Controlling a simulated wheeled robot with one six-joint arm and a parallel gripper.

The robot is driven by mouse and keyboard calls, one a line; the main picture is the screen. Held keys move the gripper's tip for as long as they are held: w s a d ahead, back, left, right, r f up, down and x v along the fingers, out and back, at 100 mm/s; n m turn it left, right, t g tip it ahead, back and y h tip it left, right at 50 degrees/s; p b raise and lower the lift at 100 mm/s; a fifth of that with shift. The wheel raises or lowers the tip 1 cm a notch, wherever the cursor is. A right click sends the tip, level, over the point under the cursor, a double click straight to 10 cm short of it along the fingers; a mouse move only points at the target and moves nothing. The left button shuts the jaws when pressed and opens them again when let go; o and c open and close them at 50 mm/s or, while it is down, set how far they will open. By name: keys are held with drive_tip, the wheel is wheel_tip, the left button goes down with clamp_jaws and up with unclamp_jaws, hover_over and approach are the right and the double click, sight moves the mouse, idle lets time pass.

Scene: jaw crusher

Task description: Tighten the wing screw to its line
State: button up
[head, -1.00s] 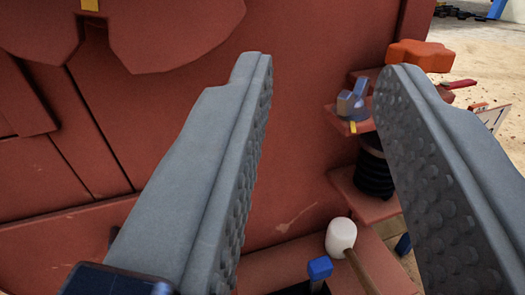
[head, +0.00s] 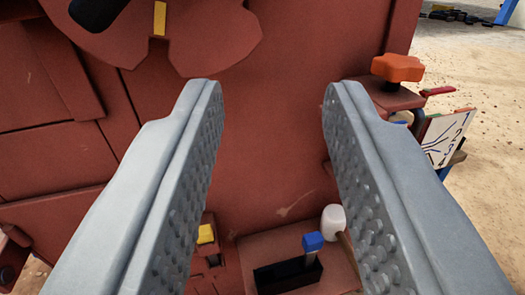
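My gripper (head: 272,95) is open and empty, with one grey finger on each side of the picture and the red machine wall between and beyond them. I cannot see the wing screw now; my right finger appears to cover it. In the earlier frame it was a blue-grey winged piece on a red bracket with a yellow line, left of and below the orange knob (head: 397,68). The screw's angle to its line cannot be told now.
A white-headed mallet (head: 333,218) and a blue-topped piece in a black holder (head: 287,276) are on a red ledge below. A yellow block (head: 206,234) is left of them. A white marked plate (head: 446,138) stands at right. Sandy ground lies beyond.

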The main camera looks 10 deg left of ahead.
drive_tip(key=shift+o, duration=0.5)
drive_tip(key=shift+s, duration=0.1)
drive_tip(key=o, duration=0.7)
drive_tip(key=shift+s+d, duration=0.15)
drive_tip(key=shift+s, duration=0.15)
drive_tip(key=shift+o, duration=1.4)
drive_tip(key=s, duration=0.1)
drive_tip(key=s+d+g, duration=0.1)
drive_tip(key=shift+s+d+r, duration=0.15)
drive_tip(key=shift+s, duration=0.25)
drive_tip(key=w+d+r+n+g+y, duration=0.1)
drive_tip(key=w+d+r+n+g, duration=0.1)
drive_tip(key=w+d+n+g, duration=0.45)
drive_tip(key=w+d+r+n+g+y, duration=0.1)
drive_tip(key=w+d+r+g, duration=0.2)
drive_tip(key=w, duration=0.7)
drive_tip(key=w+d+r+n+g+y, duration=0.1)
drive_tip(key=w+d+r+n+g, duration=0.15)
drive_tip(key=w+g, duration=0.45)
drive_tip(key=shift+n+t, duration=0.3)
drive_tip(key=shift+t, duration=0.45)
drive_tip(key=x, duration=1.2)
drive_tip(key=w+d+x, duration=0.1)
drive_tip(key=x, duration=0.5)
drive_tip(key=shift+d+f, duration=0.1)
